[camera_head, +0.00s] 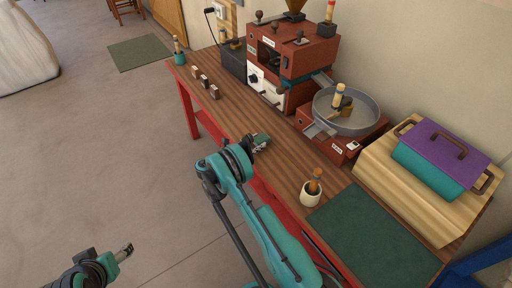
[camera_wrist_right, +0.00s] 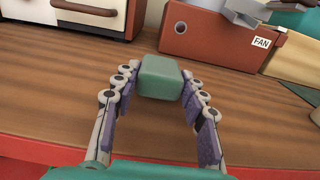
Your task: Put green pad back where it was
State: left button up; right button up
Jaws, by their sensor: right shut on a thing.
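A small green pad (camera_wrist_right: 160,77), block-shaped with rounded edges, sits between the fingertips of my right gripper (camera_wrist_right: 158,88) in the right wrist view. The fingers are shut on its sides. In the head view my right gripper (camera_head: 259,141) is over the front edge of the wooden table, left of the cream cup; the pad is hard to make out there. Whether the pad touches the tabletop I cannot tell. My left gripper (camera_head: 124,252) is low at the bottom left, away from the table, and its jaw opening is unclear.
Three small blocks (camera_head: 204,81) stand in a row at the table's far left. A red machine (camera_head: 300,55) and a round grey pan (camera_head: 345,110) stand along the back. Bare wood surrounds the gripper.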

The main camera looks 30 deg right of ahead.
jog(key=shift+f, duration=0.75)
pick_arm(q)
jog(key=shift+f, duration=0.3)
pick_arm(e)
jog(key=shift+r, duration=0.15)
jog(key=o, duration=1)
